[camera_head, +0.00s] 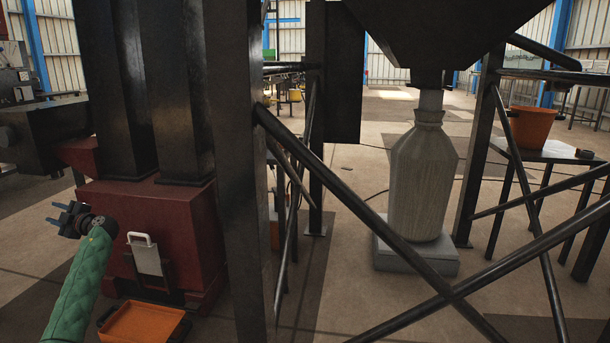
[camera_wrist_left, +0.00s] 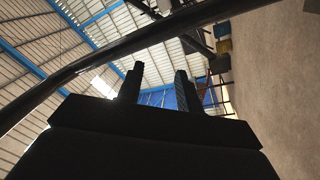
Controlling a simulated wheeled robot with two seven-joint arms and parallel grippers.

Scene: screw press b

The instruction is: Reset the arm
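My left gripper (camera_head: 60,219) is at the left of the head view, at the end of my green-sleeved arm. Its two fingers are apart with nothing between them. It is in front of and left of the dark red machine base (camera_head: 172,225), apart from it as far as I can tell. In the left wrist view the two dark fingers (camera_wrist_left: 160,92) are also spread, with the roof and a distant part of the hall behind the gap. My right gripper is not in either view.
A white-handled plate (camera_head: 148,258) is on the red base, above an orange tray (camera_head: 142,324) on the floor. Dark posts and crossing diagonal bars (camera_head: 375,220) fill the middle. A sack (camera_head: 421,185) stands under a hopper (camera_head: 440,30). An orange bucket (camera_head: 530,126) sits on a table at right.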

